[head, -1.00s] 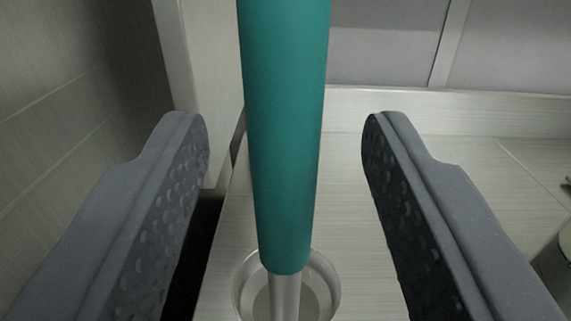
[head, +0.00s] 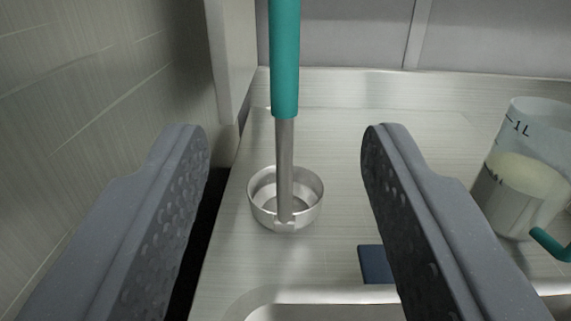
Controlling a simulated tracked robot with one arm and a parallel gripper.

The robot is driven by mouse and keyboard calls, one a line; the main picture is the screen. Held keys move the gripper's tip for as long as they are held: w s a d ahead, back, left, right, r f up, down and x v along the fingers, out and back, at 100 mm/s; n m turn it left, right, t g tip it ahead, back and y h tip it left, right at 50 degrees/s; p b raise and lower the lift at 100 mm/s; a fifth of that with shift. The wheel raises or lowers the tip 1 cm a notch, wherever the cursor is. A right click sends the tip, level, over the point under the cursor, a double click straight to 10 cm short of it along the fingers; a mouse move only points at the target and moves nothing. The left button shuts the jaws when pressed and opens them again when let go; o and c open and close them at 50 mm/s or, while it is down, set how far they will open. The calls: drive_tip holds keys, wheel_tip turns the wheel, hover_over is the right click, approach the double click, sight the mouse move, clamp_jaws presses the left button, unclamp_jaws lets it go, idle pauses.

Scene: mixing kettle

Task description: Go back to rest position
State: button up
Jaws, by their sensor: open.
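My gripper (head: 285,140) is open, with its two dark grey padded fingers at the left and right of the head view. Nothing is between the pads in contact with them. A teal handle (head: 286,60) on a metal rod stands upright beyond the fingers, in the gap between them as seen in the picture. The rod's lower end is at a small round metal cup (head: 262,212) on the counter. The top of the handle is out of the picture.
A clear measuring jug (head: 528,185) marked 1L, partly filled with pale contents, stands at the right. A teal piece (head: 550,245) shows near it. A dark blue block (head: 374,263) lies near the right finger. A metal rim (head: 330,296) is at the bottom. A wall (head: 80,110) stands left.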

drive_tip(key=w+d+r+g+y+b, duration=0.15)
drive_tip(key=d+r, duration=0.25)
drive_tip(key=r, duration=0.9)
drive_tip(key=d+r+g+y+b, duration=0.15)
drive_tip(key=d+r, duration=0.25)
drive_tip(key=r, duration=1)
drive_tip(key=s+d+r+h, duration=0.2)
drive_tip(key=s+d+r, duration=1.3)
drive_tip(key=s+r, duration=0.1)
drive_tip(key=shift+s+d+r+h, duration=0.15)
drive_tip(key=shift+s+d+h, duration=0.15)
drive_tip(key=shift+d, duration=0.05)
